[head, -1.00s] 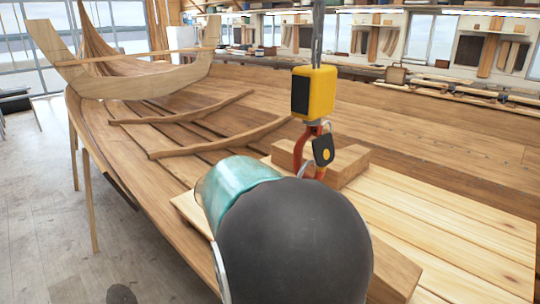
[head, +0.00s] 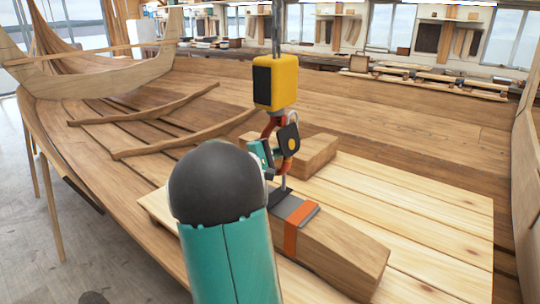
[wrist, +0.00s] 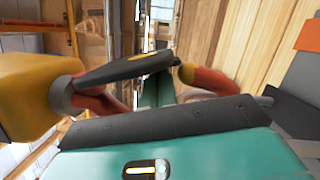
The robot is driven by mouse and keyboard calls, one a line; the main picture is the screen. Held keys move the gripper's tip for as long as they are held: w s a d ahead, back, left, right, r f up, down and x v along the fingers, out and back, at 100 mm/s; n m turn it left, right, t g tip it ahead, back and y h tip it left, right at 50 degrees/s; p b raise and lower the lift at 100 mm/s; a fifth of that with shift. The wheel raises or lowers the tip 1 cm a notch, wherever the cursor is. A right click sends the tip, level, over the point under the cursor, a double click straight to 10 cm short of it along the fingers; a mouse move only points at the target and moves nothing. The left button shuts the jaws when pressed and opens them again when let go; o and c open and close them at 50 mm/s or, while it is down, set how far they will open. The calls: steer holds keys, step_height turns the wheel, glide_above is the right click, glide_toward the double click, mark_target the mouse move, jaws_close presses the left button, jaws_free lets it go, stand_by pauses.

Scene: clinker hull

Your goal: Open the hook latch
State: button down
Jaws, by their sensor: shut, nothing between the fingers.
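The orange hook (head: 270,128) hangs under a yellow hoist block (head: 275,82) in the head view. Its black latch (head: 288,138) has a yellow round mark. My teal gripper (head: 264,156) is at the lower left of the hook, close against it; I cannot tell whether it touches. In the wrist view the latch (wrist: 135,68) crosses the hook's mouth, reaching toward the orange tip (wrist: 190,76), with the yellow block (wrist: 25,95) at left. My gripper's fingers (wrist: 157,90) are shut and empty, just below the latch in the picture. My arm hides part of the area below.
A timber block (head: 345,258) with an orange strap (head: 293,232) and grey metal fitting lies under the hook on pale planks (head: 430,225). Another timber block (head: 312,157) lies behind. The clinker hull (head: 110,150) extends to the left; the air right of the hook is free.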

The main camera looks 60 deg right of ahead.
steer(key=shift+s+d, duration=0.1)
steer(key=shift+d, duration=0.5)
